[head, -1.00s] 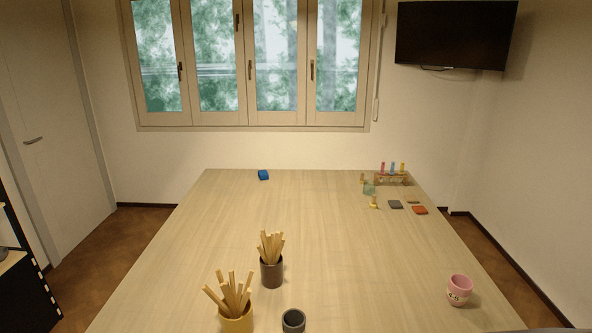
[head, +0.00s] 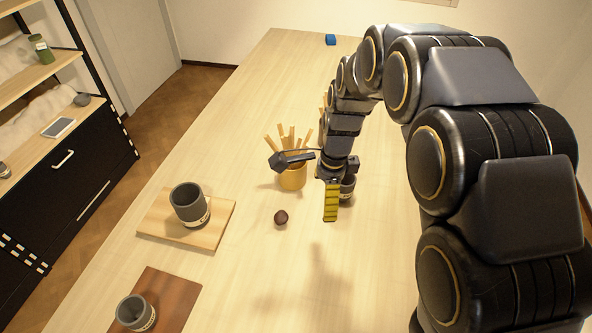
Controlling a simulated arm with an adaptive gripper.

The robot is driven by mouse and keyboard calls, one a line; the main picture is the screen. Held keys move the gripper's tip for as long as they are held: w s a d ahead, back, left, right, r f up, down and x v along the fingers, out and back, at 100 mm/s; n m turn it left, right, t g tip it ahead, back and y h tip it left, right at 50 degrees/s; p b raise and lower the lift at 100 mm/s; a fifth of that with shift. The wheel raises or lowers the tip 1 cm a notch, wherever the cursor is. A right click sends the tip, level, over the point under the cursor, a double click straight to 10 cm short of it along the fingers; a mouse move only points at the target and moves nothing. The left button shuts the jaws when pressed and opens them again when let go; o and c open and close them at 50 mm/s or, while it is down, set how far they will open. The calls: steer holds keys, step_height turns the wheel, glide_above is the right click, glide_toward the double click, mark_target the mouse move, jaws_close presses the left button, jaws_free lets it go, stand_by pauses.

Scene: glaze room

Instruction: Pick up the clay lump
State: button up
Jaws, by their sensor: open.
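A small dark brown lump (head: 281,217), which looks like the clay lump, lies on the bare tabletop in the head view. My gripper (head: 308,180) is above the table, up and to the right of the lump in the picture. Its fingers are spread wide, one with a yellow ridged pad, and nothing is between them. The gripper is apart from the lump, and the lump is fully visible.
A yellow cup with wooden sticks (head: 293,179) stands just behind the gripper. A grey cup (head: 348,188) is partly hidden by it. To the left, a dark cup (head: 187,203) stands on a light board (head: 153,222); another cup (head: 135,314) is on a brown board (head: 178,291).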

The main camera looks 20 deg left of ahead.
mark_target(282, 215)
steer(key=w+a+f+m, duration=0.1)
steer(key=a+f+m, duration=0.1)
steer(key=a+f, duration=0.1)
steer(key=w+a+f+m, duration=0.2)
steer(key=a+f, duration=0.1)
steer(key=f, duration=0.1)
steer(key=w+a+f+m, duration=0.1)
steer(key=a+f+m, duration=0.1)
steer(key=a+f, duration=0.2)
steer(key=shift+w+f+y, duration=0.3)
steer(key=shift+f, duration=0.05)
steer(key=f, duration=0.7)
steer(key=shift+a+f, duration=0.35)
steer(key=shift+a, duration=0.05)
steer(key=c, duration=1.2)
